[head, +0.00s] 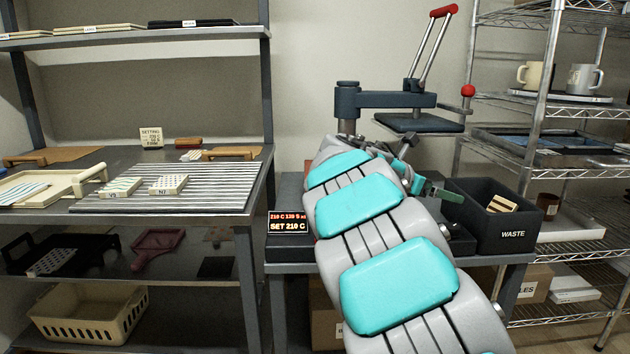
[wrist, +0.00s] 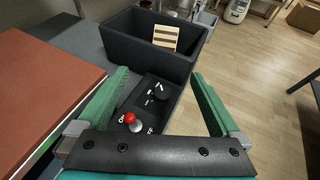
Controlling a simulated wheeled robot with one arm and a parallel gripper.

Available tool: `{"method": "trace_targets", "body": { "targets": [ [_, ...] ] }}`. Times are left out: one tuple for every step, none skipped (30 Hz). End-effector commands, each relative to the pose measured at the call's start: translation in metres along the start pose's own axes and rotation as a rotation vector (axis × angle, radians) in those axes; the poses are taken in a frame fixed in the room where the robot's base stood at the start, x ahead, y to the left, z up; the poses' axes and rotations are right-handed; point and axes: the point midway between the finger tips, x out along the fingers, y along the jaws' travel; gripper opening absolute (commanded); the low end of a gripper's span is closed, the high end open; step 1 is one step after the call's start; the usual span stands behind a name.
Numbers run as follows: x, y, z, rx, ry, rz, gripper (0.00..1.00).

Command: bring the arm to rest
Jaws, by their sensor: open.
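My arm stretches from the bottom of the head view over the press bench, with turquoise pads on its grey links. My gripper (head: 428,188) is at its far end, left of the black waste bin (head: 490,228). In the wrist view its two green fingers (wrist: 160,88) stand wide apart with nothing held between them. Below and between them is a black control box (wrist: 150,104) with a red-tipped toggle switch (wrist: 131,120) and a black knob. I cannot tell whether a finger touches the box.
The press (head: 385,100) has its red handle raised. A display (head: 288,223) reads SET 210 C. An orange-red slab (wrist: 45,85) lies left of my gripper. The bin holds a striped block (head: 502,204). A rack with mugs (head: 583,78) stands right, a loaded shelf bench (head: 230,180) left.

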Motion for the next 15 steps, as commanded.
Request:
{"method": "trace_targets", "body": {
  "targets": [
    [0.001,-0.006,-0.001,0.019,0.009,-0.007,1.0],
    [0.001,-0.01,-0.002,0.032,0.016,-0.013,1.0],
    [0.002,-0.015,-0.004,0.052,0.025,-0.02,1.0],
    [0.002,-0.019,-0.005,0.066,0.033,-0.025,1.0],
    [0.002,-0.023,-0.006,0.083,0.04,-0.029,1.0],
    [0.003,-0.028,-0.007,0.104,0.05,-0.036,1.0],
    [0.003,-0.032,-0.008,0.122,0.057,-0.041,1.0],
    [0.003,-0.036,-0.009,0.139,0.065,-0.047,1.0],
    [0.003,-0.043,-0.012,0.166,0.078,-0.056,1.0],
    [0.004,-0.047,-0.014,0.185,0.087,-0.063,1.0],
    [0.004,-0.053,-0.017,0.208,0.098,-0.072,1.0],
    [0.004,-0.061,-0.02,0.236,0.112,-0.084,1.0],
    [0.005,-0.067,-0.023,0.261,0.125,-0.094,1.0],
    [0.004,-0.073,-0.026,0.289,0.137,-0.104,1.0],
    [0.003,-0.082,-0.03,0.326,0.152,-0.118,1.0]
  ]
}}
